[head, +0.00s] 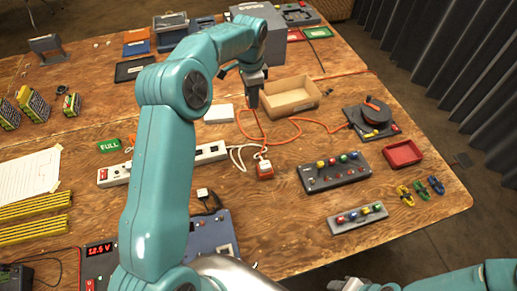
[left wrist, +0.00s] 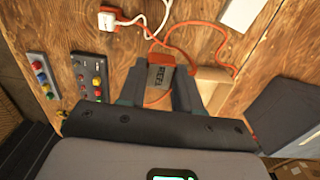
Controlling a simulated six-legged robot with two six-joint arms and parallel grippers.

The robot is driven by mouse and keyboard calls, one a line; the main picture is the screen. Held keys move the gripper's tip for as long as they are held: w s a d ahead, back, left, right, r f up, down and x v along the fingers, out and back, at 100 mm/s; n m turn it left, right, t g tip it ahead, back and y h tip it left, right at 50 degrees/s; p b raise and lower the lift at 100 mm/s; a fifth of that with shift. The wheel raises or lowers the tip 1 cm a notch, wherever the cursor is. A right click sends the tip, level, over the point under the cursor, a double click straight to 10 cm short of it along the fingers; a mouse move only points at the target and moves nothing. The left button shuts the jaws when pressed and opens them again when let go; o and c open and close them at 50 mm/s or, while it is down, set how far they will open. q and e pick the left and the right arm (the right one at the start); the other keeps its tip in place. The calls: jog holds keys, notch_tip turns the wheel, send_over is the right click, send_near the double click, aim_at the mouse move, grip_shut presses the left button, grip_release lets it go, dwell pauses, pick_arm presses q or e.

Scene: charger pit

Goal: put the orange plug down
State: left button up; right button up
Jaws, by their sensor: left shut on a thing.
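The orange plug (left wrist: 162,76), a block with a dark label, is between the fingers of my left gripper (left wrist: 158,90) in the left wrist view. The gripper is shut on it. In the head view my left gripper (head: 254,100) is over the table just left of the cardboard tray; the plug is mostly hidden there. An orange cable (head: 293,133) runs from beneath the gripper to the cable reel (head: 372,112). My right gripper (head: 362,286) is partly cut off at the bottom edge; its jaws are unclear.
The cardboard tray (head: 309,101) stands close right of my left gripper. A white-and-orange plug (head: 265,170) lies nearer, beside a white power strip (head: 210,153). A button box (head: 334,178) and a red tray (head: 402,154) are to the right. Bare wood lies around the orange cable.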

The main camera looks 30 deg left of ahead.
pick_arm(q)
jog(key=shift+w+d+f+b, duration=0.1)
jog(key=shift+w+f+b, duration=0.05)
jog(key=shift+f+b, duration=0.3)
jog(key=shift+d+f+b, duration=0.15)
jog(key=shift+d+b, duration=0.1)
jog(key=shift+b, duration=0.05)
jog(key=shift+f, duration=0.2)
notch_tip(320, 180, down, 20)
jog(key=p, duration=0.3)
jog(key=shift+a+r, duration=0.1)
jog(key=shift+r, duration=0.15)
jog(key=shift+w+f, duration=0.1)
jog(key=shift+f, duration=0.05)
